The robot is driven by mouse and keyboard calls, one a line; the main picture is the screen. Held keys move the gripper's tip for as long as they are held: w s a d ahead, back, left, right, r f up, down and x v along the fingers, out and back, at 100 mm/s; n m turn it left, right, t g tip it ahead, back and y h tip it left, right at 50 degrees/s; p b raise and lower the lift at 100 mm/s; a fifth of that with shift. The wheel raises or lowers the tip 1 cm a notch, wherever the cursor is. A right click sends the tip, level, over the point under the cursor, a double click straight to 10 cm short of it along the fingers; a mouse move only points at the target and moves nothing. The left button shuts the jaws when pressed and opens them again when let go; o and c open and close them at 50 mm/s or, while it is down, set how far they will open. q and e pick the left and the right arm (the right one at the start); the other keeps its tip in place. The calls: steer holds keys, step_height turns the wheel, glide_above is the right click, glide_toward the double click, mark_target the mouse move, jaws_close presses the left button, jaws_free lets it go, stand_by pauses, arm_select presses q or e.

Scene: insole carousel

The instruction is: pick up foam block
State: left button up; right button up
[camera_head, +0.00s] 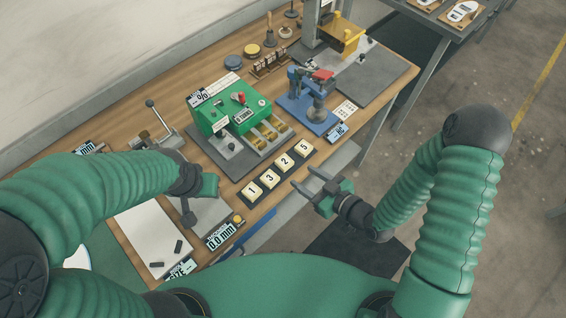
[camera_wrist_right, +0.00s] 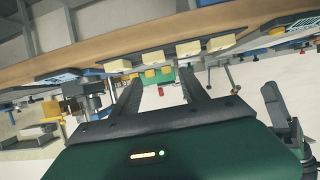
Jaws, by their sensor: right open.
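Several cream blocks bearing black numbers sit in a row on dark bases at the bench's front edge: the "1" block (camera_head: 252,191), "3" block (camera_head: 269,178), "2" block (camera_head: 286,162) and "5" block (camera_head: 303,147). No label tells whether these are the foam blocks. My right gripper (camera_head: 309,181) is open and empty, just off the bench edge, to the right of the row and apart from it. In the right wrist view, the cream blocks (camera_wrist_right: 188,48) show beyond its spread fingers (camera_wrist_right: 161,86). My left gripper (camera_head: 207,188) is over the bench's left part; its fingers are unclear.
A green machine (camera_head: 231,104) with a lever box stands behind the row. A blue fixture (camera_head: 308,108) stands to its right, and a yellow press part (camera_head: 341,34) farther back. A white sheet (camera_head: 150,236) lies at left. Open floor lies right of the bench.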

glide_toward(284, 161)
steer(key=x, duration=0.3)
steer(key=shift+w+a+f+p, duration=0.2)
steer(key=shift+p, duration=0.2)
steer(key=shift+w+f, duration=0.15)
steer(key=shift+w, duration=0.2)
steer(key=p+x, duration=0.1)
steer(key=x, duration=0.3)
steer(key=shift+w+a, duration=0.1)
steer(key=shift+a, duration=0.35)
steer(key=shift+w+a+f, duration=0.1)
steer(key=shift+a, duration=0.15)
steer(key=shift+d, duration=0.3)
steer(key=c, duration=0.9)
steer(key=shift+c, duration=1)
arm_select(q)
steer(key=shift+w+d+r, duration=0.1)
steer(key=shift+d+r, duration=0.15)
steer(key=shift+r, duration=0.25)
steer(key=shift+w+d+r, duration=0.1)
steer(key=shift+d+r, duration=0.1)
steer(key=shift+r, duration=0.3)
arm_select(e)
steer(key=shift+a, duration=0.1)
